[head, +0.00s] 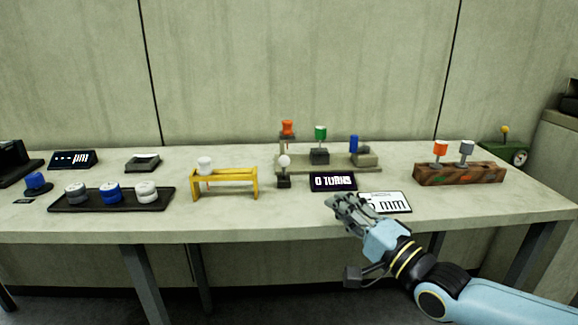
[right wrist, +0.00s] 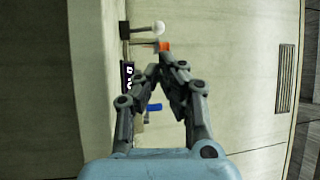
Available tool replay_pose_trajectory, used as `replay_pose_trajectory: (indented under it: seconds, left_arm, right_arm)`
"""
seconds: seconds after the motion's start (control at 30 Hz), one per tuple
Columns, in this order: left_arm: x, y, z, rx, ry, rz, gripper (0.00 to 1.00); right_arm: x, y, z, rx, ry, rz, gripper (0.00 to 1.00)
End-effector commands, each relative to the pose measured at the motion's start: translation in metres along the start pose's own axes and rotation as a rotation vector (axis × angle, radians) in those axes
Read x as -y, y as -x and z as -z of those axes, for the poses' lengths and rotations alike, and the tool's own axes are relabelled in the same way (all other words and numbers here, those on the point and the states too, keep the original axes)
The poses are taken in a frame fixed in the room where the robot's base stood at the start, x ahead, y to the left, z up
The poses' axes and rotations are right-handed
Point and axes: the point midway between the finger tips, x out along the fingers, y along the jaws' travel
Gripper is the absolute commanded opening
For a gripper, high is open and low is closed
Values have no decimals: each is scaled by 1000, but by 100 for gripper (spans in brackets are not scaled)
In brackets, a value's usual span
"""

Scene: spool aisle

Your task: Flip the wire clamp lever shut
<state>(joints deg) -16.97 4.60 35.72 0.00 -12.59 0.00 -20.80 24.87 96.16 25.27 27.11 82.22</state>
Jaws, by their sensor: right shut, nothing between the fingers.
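A white ball-topped lever (head: 284,161) stands upright on a small dark block at the bench's middle; it looks like the clamp lever, but I cannot be sure. It also shows in the right wrist view (right wrist: 158,27), just past the fingertips. Behind it a grey-beige winding fixture (head: 330,169) carries an orange spool (head: 287,128), a green-topped post (head: 320,132) and a blue post (head: 354,143). No wire can be made out. My right gripper (head: 338,204) is shut and empty, in front of and right of the lever, apart from it. My left gripper is out of view.
A dark "0 TURNS" display (head: 333,181) and a white "mm" card (head: 385,202) lie near the right gripper. A yellow stand (head: 225,181) is left of the lever. A black spool tray (head: 112,199) and wooden rack (head: 460,173) stand farther out.

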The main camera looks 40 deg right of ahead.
Motion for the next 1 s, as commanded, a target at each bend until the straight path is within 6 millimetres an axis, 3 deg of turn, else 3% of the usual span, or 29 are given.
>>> replay_pose_trajectory:
  seconds: [0.47,0.67,1.0]
  left_arm:
    - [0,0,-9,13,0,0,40]
    - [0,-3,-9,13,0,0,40]
    - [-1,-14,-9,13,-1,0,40]
  right_arm:
    - [0,-4,0,0,0,0,0]
    - [0,-32,0,-1,0,4,0]
    - [-1,-104,0,-2,-1,2,0]
